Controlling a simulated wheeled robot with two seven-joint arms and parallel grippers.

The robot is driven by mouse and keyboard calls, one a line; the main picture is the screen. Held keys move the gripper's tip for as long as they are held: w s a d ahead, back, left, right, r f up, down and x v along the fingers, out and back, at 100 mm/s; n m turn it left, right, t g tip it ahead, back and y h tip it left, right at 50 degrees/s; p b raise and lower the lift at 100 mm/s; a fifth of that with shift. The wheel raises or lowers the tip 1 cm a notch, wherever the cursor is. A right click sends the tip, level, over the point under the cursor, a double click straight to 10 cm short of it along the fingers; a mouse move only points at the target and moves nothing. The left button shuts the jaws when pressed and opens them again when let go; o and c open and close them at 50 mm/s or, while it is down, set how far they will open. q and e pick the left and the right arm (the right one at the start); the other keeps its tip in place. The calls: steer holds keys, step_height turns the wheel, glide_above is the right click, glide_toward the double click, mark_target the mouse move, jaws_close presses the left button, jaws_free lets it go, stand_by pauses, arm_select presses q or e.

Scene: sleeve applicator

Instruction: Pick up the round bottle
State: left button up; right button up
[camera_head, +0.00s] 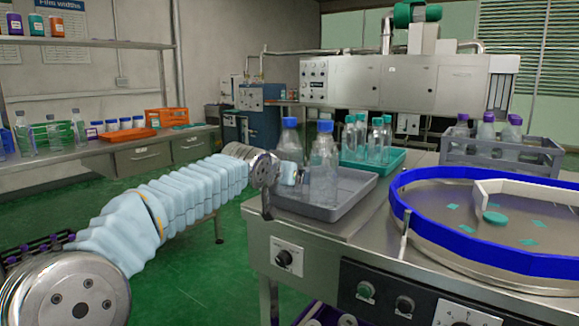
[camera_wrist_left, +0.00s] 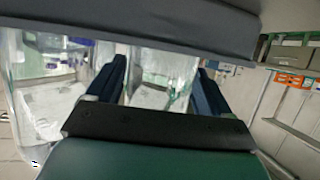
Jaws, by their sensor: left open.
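Two clear bottles with blue caps stand upright in a grey tray (camera_head: 357,195) in the head view: one at the back left (camera_head: 290,142) and one at the front right (camera_head: 323,158). I cannot tell for sure which is the round one. My left gripper (camera_head: 290,174) is low at the tray's left side, near the back-left bottle. In the left wrist view the open left gripper (camera_wrist_left: 157,88) has a clear bottle (camera_wrist_left: 163,68) showing between its dark blue fingers. Contact is unclear. Another clear bottle (camera_wrist_left: 45,95) is close at the left. My right gripper is out of view.
A teal tray (camera_head: 385,160) of teal-capped bottles stands behind the grey tray. A grey crate (camera_head: 500,157) holds purple-capped bottles. A blue-rimmed round table (camera_head: 470,262) is at the right. A side bench (camera_head: 100,150) with bottles and bins is at the left.

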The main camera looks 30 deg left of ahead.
arm_select(q)
steer(key=shift+r, duration=0.1)
steer(key=c, duration=1.2)
